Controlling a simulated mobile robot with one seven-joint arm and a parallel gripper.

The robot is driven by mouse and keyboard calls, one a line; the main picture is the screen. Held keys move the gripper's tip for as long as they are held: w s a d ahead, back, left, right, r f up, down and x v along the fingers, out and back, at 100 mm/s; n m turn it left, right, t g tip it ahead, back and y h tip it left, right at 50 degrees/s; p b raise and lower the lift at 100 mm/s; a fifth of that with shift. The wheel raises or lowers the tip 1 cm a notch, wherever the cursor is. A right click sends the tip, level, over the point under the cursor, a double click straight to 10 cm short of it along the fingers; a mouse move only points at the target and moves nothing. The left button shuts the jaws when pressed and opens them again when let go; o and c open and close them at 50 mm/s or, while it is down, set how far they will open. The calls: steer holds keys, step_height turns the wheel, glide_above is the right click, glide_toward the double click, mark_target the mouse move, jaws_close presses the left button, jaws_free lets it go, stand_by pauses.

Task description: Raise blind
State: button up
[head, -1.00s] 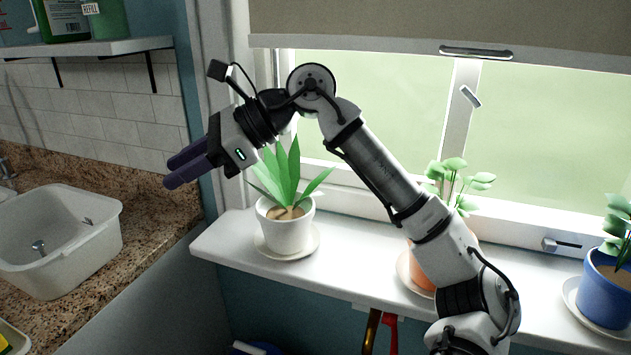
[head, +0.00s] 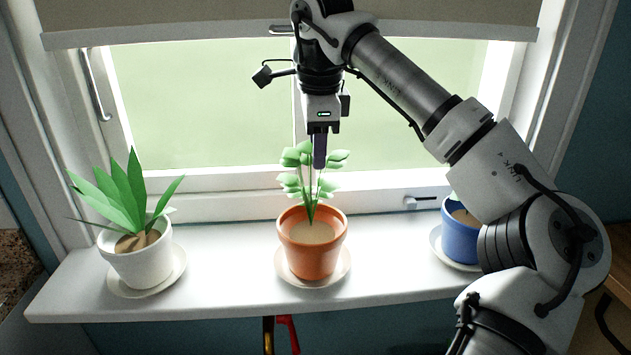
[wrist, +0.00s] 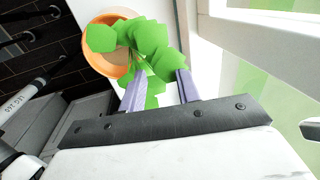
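The beige roller blind (head: 180,18) hangs partly lowered across the top of the window in the head view. Its pale bottom bar carries a small metal handle (head: 281,29), partly hidden behind my arm. My gripper (head: 320,150) points down, well below the blind, in front of the glass and above the middle plant. In the wrist view my gripper (wrist: 158,82) has its two fingers apart, with green leaves showing between and beyond them. I cannot tell whether the fingers touch the leaves. Nothing is held.
The orange pot (head: 312,250) with a leafy plant stands under my gripper. A white pot (head: 138,258) stands left and a blue pot (head: 458,236) right, partly behind my arm. All are on the white sill (head: 215,285). A window latch (head: 425,202) sits on the lower frame.

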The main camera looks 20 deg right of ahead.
step_height(320, 180, down, 8)
steer(key=w, duration=0.1)
steer(key=shift+w+d+p, duration=0.15)
steer(key=shift+w+p, duration=0.1)
steer(key=shift+p, duration=0.1)
jaws_close()
stand_by(1.2)
jaws_free()
steer(key=shift+r, duration=0.15)
step_height(320, 180, up, 14)
steer(key=s, duration=0.2)
steer(key=shift+s+a+f+b, duration=0.25)
steer(key=shift+a+b, duration=0.1)
steer(key=shift+b, duration=0.1)
